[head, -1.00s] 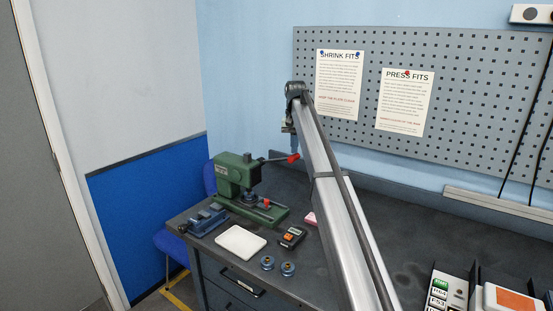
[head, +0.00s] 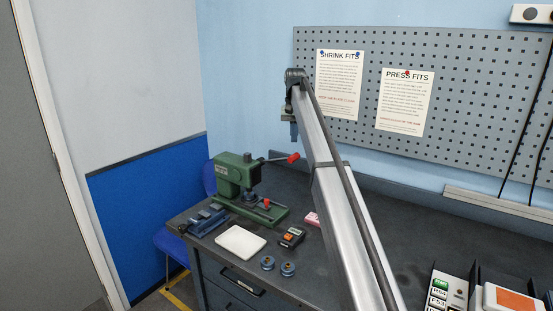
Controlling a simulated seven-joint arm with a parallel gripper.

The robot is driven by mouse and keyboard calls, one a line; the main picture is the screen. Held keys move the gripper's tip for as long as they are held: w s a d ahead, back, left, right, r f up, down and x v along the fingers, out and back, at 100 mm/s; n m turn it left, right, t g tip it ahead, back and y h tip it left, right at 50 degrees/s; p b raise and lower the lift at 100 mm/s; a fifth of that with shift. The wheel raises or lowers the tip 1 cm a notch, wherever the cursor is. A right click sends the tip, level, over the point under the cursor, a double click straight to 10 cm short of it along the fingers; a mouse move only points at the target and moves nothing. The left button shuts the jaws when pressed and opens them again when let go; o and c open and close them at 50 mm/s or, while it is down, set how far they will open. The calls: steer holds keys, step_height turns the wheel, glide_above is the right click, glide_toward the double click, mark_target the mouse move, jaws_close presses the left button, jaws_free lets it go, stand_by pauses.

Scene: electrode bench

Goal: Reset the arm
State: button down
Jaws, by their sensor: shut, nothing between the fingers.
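My gripper (head: 294,132) hangs from the far end of my raised silver arm, in front of the wall and the left edge of the pegboard. It points down, is shut and holds nothing. It is small in the head view. It is well above the dark bench (head: 330,270) and above the red end of the press lever. My arm hides part of the bench's middle and part of a pink item (head: 312,219).
A green press (head: 237,176) with a red-tipped lever stands at the back left. Near it are a blue vise (head: 203,221), a white tray (head: 241,241), a small dark device (head: 292,237) and two blue round parts (head: 278,267). Labelled boxes (head: 445,290) stand at the right front.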

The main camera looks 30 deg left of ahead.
steer(key=shift+r, duration=0.9)
steer(key=shift+f, duration=0.1)
